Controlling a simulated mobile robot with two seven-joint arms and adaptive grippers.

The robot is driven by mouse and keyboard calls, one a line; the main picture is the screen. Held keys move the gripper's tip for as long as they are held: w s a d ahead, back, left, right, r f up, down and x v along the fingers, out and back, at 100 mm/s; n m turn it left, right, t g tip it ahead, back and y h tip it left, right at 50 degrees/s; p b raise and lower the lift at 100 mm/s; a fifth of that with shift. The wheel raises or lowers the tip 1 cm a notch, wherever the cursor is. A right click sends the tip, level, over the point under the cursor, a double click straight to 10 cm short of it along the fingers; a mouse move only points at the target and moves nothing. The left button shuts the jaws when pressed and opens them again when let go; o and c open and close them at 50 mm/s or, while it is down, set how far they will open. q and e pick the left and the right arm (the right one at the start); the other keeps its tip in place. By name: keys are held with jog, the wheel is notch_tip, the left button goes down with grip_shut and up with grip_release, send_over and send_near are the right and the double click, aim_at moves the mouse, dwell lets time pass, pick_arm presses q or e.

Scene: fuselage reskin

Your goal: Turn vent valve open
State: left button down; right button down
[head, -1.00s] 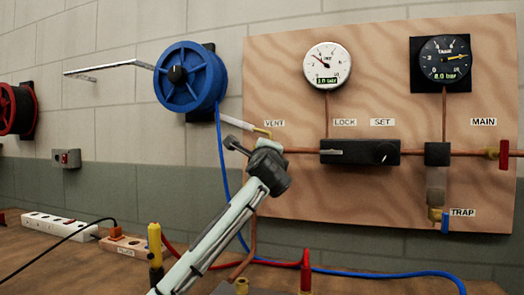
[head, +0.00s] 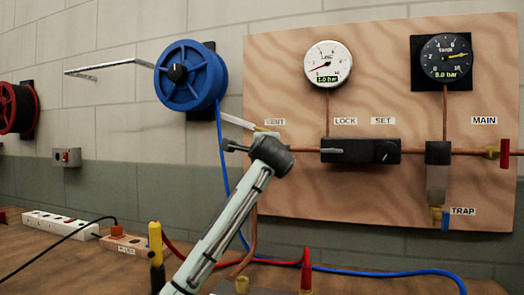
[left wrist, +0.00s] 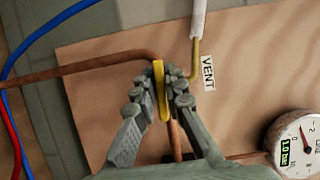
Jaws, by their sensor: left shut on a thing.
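The vent valve's yellow handle (left wrist: 162,92) lies between the fingers of my left gripper (left wrist: 161,84) in the left wrist view, and the gripper is shut on it. The handle runs roughly up and down in that view, near the bend of the copper pipe (left wrist: 105,62). The VENT label (left wrist: 208,72) is just right of it. In the head view my left gripper (head: 236,147) is at the panel's left edge, below the VENT label (head: 275,121); it hides most of the valve. My right gripper is in neither view.
The wood panel (head: 400,215) carries a white line gauge (head: 328,64), a dark tank gauge (head: 446,57), a black regulator block (head: 360,151) and a red MAIN handle (head: 504,153). A blue hose reel (head: 190,76) hangs left. A blue hose (head: 380,272) crosses the bench.

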pick_arm(q)
jog(key=shift+r, duration=0.1)
jog(key=c, duration=1.6)
grip_release()
jog(key=shift+c, duration=0.2)
jog(key=s+d, duration=0.1)
jog(key=s, duration=1.1)
